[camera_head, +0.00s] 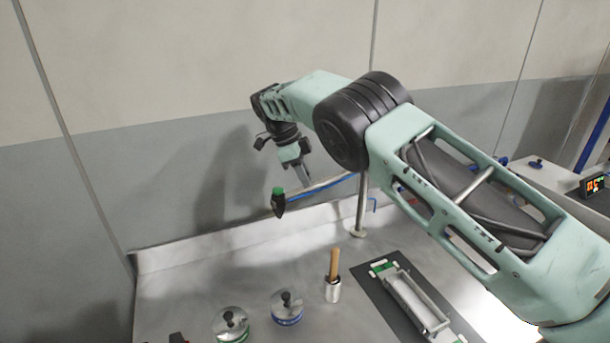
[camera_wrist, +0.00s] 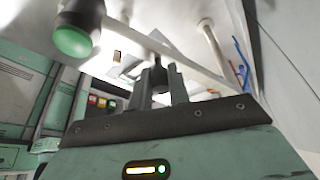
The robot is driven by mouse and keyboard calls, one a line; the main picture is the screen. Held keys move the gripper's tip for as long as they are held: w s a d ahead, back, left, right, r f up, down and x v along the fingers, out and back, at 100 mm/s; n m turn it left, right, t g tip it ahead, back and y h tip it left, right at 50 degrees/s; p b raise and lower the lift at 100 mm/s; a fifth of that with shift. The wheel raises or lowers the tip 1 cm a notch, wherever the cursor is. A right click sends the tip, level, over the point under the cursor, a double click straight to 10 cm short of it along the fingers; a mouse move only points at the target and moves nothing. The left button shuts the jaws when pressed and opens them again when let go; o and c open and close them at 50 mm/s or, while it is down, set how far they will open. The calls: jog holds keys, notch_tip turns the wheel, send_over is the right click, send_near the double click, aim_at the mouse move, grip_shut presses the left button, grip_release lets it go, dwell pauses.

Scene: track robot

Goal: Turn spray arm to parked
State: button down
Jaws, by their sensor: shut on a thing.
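A blue hose runs along the bar. My gripper (camera_head: 304,180) comes down on the bar near the nozzle. In the wrist view my gripper (camera_wrist: 162,76) is shut on a dark piece of the spray arm (camera_wrist: 140,38), between its two fingers. The green-capped nozzle (camera_wrist: 75,38) is at the upper left there. The exact contact is partly hidden by the fingers.
On the worktop (camera_head: 190,285) stand two round lidded pots (camera_head: 286,307) (camera_head: 230,324), a wooden-handled tool in a metal cup (camera_head: 333,290), and a dark mat with a framed tray (camera_head: 410,300). The wall stands close behind.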

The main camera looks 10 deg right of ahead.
jog(key=shift+w+d, duration=0.1)
jog(key=shift+d, duration=0.05)
jog(key=c, duration=1.3)
grip_release()
jog(key=shift+r, duration=0.25)
jog(key=shift+v, duration=3.55)
